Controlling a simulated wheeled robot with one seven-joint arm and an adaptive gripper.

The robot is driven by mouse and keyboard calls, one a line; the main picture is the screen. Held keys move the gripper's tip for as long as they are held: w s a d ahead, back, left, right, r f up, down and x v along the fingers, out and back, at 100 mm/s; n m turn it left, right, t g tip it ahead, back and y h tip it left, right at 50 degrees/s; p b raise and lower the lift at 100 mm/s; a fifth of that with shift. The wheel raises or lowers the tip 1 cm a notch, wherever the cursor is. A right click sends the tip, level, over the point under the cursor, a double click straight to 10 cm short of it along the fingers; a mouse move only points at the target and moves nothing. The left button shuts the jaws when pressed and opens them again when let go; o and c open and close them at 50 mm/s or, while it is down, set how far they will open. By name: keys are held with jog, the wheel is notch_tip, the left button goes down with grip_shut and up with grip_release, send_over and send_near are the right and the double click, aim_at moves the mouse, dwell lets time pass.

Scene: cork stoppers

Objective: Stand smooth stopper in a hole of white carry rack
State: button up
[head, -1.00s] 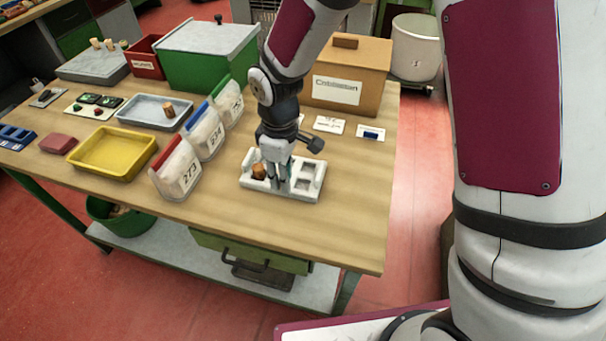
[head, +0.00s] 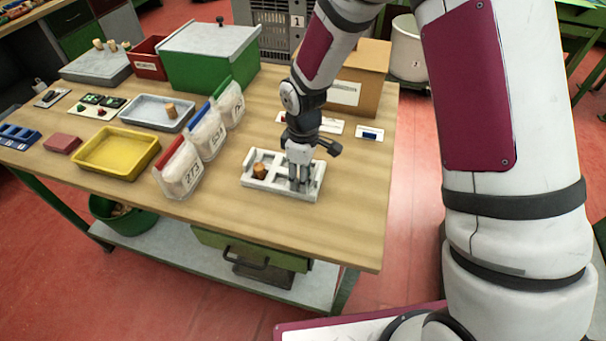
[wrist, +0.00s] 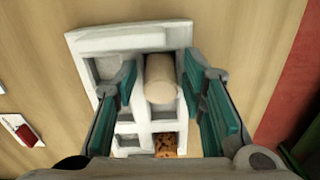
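The white carry rack (head: 250,184) lies on the wooden table; it also shows in the wrist view (wrist: 88,42). A mottled brown stopper (head: 260,171) stands in a hole at its left end, and shows low in the wrist view (wrist: 166,145). The pale smooth stopper (wrist: 160,78) is between my fingers, over or in a hole at the other end; how deep it sits is unclear. My gripper (head: 299,187) is low at the rack's right end. Its teal-padded fingers (wrist: 160,82) are open, with narrow gaps beside the stopper. The gripper hides this stopper in the head view.
Three labelled bags (head: 203,137) stand close left of the rack. A yellow tray (head: 90,165) and a grey tray (head: 130,121) holding a stopper (head: 171,111) are farther left. A brown box (head: 375,77) and cards stand behind. The table right of the rack is clear.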

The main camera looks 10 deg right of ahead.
jog(key=shift+r, duration=0.15)
notch_tip(320, 180, up, 12)
jog(key=shift+b, duration=0.4)
jog(key=s+d+r+m+t, duration=0.2)
jog(key=s+d+r+m, duration=0.5)
jog(key=r, duration=0.6)
jog(key=s+d+r+m+t, duration=0.1)
jog(key=s+d+r+m, duration=0.1)
jog(key=s, duration=0.5)
jog(key=s+d+r+m+t, duration=0.2)
jog(key=s+d+r+m, duration=0.1)
jog(key=s, duration=0.4)
jog(key=shift+d+m, duration=0.4)
jog(key=shift+d, duration=0.4)
jog(key=shift+s, duration=0.1)
